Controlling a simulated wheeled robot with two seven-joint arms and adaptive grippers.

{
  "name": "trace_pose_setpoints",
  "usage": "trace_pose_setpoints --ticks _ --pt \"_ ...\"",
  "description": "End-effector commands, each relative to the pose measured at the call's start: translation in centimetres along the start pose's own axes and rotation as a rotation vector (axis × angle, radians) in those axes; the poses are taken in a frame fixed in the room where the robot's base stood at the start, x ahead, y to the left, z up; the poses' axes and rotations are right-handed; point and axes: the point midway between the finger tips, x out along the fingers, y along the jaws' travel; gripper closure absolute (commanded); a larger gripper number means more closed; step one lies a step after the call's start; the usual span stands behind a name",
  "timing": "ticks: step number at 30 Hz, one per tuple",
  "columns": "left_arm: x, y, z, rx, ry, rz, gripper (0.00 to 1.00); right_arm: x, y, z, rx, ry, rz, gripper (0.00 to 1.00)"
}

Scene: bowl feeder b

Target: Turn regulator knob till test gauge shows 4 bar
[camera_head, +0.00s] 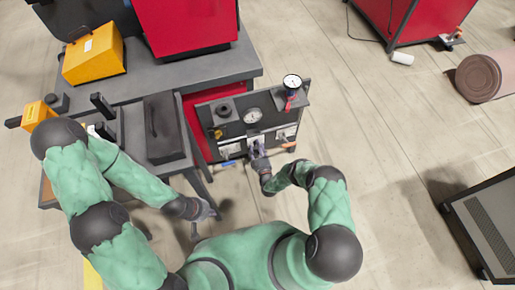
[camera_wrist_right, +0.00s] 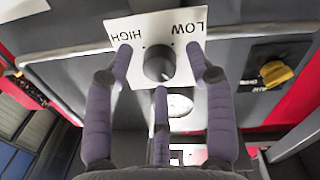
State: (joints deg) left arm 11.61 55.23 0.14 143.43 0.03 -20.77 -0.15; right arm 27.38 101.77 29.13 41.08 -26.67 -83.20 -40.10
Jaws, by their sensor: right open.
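A dark round knob (camera_wrist_right: 160,63) sits on a white plate (camera_wrist_right: 118,30) marked HIGH and LOW, upside down in the right wrist view. My right gripper (camera_head: 257,149) is open, its three purple fingers spread around the knob; I cannot tell whether any fingertip touches it. In the head view the gripper hides much of the knob area. A white-faced test gauge (camera_head: 292,82) stands on the top right of the panel; its reading is too small to tell. My left gripper (camera_head: 208,211) hangs low beside the bench, away from the panel, its fingers unclear.
The dark panel (camera_head: 276,118) carries a second round gauge (camera_head: 253,116) and a yellow knob (camera_wrist_right: 275,73) beside the plate. A grey bench (camera_head: 150,72) with a yellow box (camera_head: 93,55) and red machine (camera_head: 187,22) is at the left.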

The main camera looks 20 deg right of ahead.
Motion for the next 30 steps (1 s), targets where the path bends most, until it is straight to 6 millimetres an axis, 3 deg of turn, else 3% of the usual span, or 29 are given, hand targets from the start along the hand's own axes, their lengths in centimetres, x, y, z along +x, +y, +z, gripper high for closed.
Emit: trace_pose_setpoints --ticks 8,14,30 --pt "0.01 0.0 -0.02 0.0 0.001 0.0 1.0 0.14 0.0 -0.03 0.001 0.0 0.0 0.45" --pt "0.01 0.0 -0.02 0.0 0.0 0.0 1.0 0.13 -0.01 -0.03 0.001 0.0 0.0 0.99" --pt "0.01 0.0 -0.01 0.0 0.0 0.0 1.0 0.14 -0.05 -0.08 -0.077 0.005 0.0 1.0"
